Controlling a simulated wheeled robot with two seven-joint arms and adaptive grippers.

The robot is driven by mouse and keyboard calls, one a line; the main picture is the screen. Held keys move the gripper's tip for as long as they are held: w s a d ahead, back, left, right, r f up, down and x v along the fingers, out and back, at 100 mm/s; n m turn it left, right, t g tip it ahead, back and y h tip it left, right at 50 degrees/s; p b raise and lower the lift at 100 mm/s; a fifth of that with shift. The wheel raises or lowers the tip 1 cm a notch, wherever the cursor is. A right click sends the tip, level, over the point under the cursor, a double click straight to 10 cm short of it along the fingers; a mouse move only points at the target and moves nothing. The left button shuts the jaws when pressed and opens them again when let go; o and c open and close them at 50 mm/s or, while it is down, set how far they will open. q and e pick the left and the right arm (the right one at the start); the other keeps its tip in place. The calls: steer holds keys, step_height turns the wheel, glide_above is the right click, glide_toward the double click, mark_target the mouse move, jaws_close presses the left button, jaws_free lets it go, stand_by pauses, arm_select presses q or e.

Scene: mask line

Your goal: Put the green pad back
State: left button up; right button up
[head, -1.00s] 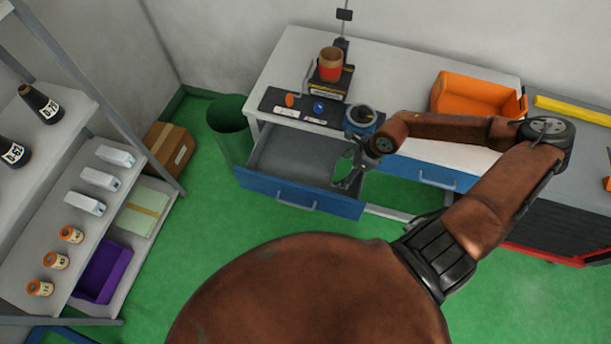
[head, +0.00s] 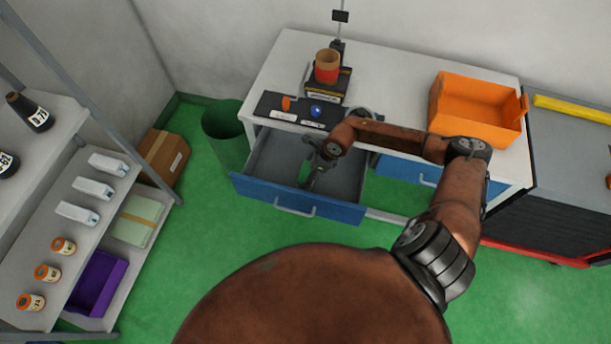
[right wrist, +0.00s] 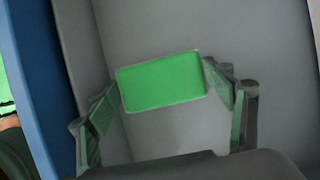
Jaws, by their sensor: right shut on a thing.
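The green pad (right wrist: 162,82) is a flat, bright green rectangle with a pale edge, held between the fingertips of my right gripper (right wrist: 164,88) in the right wrist view. In the head view my right gripper (head: 311,172) reaches down into the open drawer (head: 265,191), and a bit of the green pad (head: 304,173) shows beside the fingers. The drawer has a blue front and a grey inside, and looks otherwise empty. I cannot tell whether the pad touches the drawer floor. My left gripper is out of view.
A black mat (head: 268,103) with an orange piece (head: 286,103), a blue piece (head: 316,111) and white labels lies on the white desk (head: 395,75) above the drawer. An orange bin (head: 475,113) stands to the right. A green waste bin (head: 226,135) stands left of the desk.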

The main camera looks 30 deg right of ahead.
mark_target(306, 175)
steer(key=shift+s+d+x, duration=0.15)
steer(key=shift+x, duration=0.7)
steer(key=shift+s+d+x, duration=0.1)
steer(key=shift+s+x, duration=0.05)
steer(key=shift+x, duration=0.7)
steer(key=shift+f+b, duration=0.3)
steer(key=shift+b, duration=0.05)
steer(key=o, duration=1.1)
steer(key=shift+r, duration=0.15)
steer(key=shift+d+r, duration=0.1)
steer(key=shift+r, duration=0.25)
steer(key=p+v, duration=0.2)
steer(key=v, duration=0.9)
steer(key=shift+s, duration=0.15)
steer(key=shift+d+r, duration=0.1)
